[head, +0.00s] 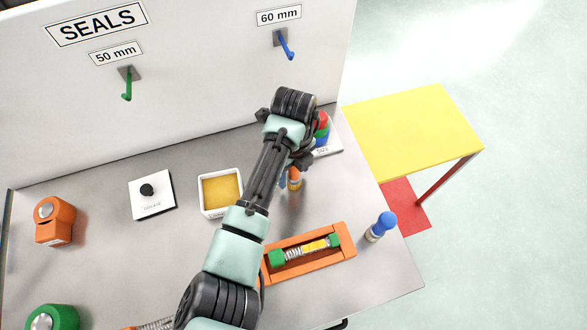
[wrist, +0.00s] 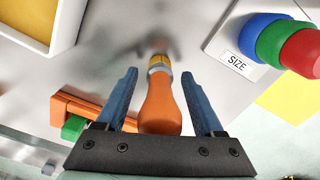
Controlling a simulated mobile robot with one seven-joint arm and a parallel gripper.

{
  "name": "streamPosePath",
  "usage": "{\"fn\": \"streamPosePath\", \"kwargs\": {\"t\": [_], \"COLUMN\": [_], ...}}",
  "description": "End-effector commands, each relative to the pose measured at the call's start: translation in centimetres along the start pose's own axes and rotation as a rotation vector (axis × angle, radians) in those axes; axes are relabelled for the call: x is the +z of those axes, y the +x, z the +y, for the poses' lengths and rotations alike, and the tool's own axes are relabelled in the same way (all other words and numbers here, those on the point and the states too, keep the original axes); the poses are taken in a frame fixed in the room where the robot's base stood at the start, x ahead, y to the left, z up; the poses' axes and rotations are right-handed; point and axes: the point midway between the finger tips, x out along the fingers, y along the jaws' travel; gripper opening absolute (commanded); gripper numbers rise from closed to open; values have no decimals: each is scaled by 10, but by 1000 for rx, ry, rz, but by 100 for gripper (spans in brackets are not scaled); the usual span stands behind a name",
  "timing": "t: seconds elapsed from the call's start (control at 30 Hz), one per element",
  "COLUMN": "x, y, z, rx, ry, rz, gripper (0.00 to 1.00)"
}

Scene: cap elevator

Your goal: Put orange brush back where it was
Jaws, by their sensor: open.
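The orange brush (wrist: 162,105) has an orange handle and a metal ferrule with a yellowish tip. It appears to stand tip-down on the grey table. My gripper (wrist: 158,78) is open, with one blue finger on each side of the handle. Gaps show between the handle and both fingers. In the head view my arm partly hides the brush (head: 295,181), and only the lower part of my gripper (head: 288,176) shows there.
The open tray with yellow contents (head: 202,198) is left of the brush. The orange holder (head: 348,242) is in front, with a blue-topped brush (head: 381,226) to its right. The SIZE plate (wrist: 225,45) with coloured pieces is behind. A white wall (head: 200,90) stands at the back.

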Motion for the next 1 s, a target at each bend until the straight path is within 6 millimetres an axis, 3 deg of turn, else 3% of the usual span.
{"fn": "streamPosePath", "kwargs": {"t": [0.17,0.5,0.7,1.0], "x": [1,1,1,0], "y": [-13,-83,-114,-124], "z": [-1,-1,0,0], "rx": [-3,-3,-1,0], "ry": [0,2,1,-1], "rz": [-3,-4,-2,1], "gripper": [70,70,70,70]}}
